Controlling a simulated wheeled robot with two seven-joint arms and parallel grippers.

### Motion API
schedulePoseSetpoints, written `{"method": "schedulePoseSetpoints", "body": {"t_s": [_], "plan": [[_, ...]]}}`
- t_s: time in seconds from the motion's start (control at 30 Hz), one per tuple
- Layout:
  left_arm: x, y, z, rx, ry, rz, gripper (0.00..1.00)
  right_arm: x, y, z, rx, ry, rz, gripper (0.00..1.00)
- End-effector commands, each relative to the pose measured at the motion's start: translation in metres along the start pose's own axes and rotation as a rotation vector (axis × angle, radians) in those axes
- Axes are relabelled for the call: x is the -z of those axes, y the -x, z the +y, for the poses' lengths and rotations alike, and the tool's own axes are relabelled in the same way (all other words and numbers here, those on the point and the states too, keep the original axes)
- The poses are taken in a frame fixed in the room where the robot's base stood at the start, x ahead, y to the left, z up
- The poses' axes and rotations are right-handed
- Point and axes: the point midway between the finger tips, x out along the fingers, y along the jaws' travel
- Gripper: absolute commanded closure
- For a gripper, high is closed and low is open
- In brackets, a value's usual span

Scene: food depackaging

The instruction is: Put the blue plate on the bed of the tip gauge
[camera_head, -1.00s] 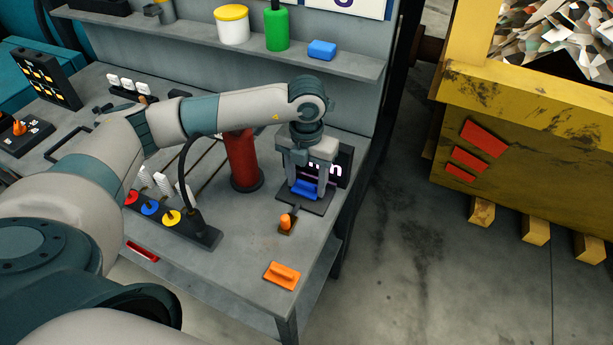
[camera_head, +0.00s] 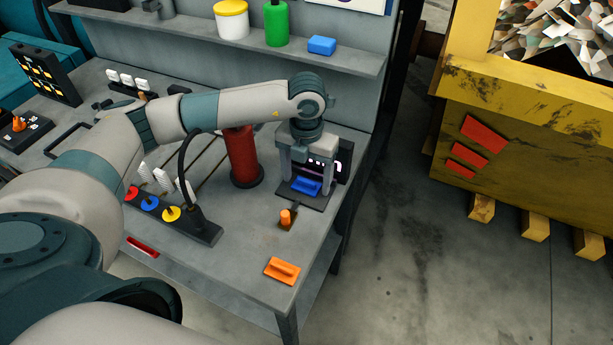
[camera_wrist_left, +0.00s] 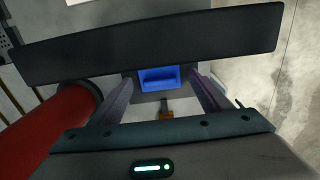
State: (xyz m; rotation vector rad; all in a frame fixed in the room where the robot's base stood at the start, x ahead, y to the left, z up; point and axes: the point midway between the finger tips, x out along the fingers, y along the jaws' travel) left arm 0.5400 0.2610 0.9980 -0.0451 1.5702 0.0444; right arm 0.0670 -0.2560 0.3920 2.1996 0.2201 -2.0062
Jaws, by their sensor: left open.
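The blue plate (camera_head: 307,186), a small block with a raised grip, rests on the dark bed of the tip gauge (camera_head: 312,201). A dark display panel with lit characters (camera_head: 338,166) stands behind it. My left gripper (camera_head: 305,177) is open just above and around the plate, with fingers apart on either side. In the left wrist view the plate (camera_wrist_left: 158,79) shows between the spread fingers (camera_wrist_left: 163,95), clear of both. The panel (camera_wrist_left: 150,45) crosses that view in front. My right gripper is not in view.
A red cylinder (camera_head: 242,158) stands close left of the gauge. An orange knob (camera_head: 286,217) is in front of it, and an orange plate (camera_head: 282,271) lies near the table's front edge. A strip with coloured discs (camera_head: 171,214) lies to the left.

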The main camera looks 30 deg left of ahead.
Motion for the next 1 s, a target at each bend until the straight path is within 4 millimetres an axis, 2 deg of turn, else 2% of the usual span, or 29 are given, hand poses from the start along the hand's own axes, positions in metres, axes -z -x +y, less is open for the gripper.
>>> {"method": "schedulePoseSetpoints", "body": {"t_s": [0.27,0.7,1.0], "plan": [[-0.001,0.029,0.000,0.001,-0.001,-0.005,0.29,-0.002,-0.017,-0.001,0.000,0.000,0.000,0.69],[-0.001,0.104,0.000,0.000,-0.001,-0.004,0.29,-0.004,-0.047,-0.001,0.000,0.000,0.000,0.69],[0.000,0.121,0.000,0.000,0.000,-0.001,0.29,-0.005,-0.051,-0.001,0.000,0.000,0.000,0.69]]}}
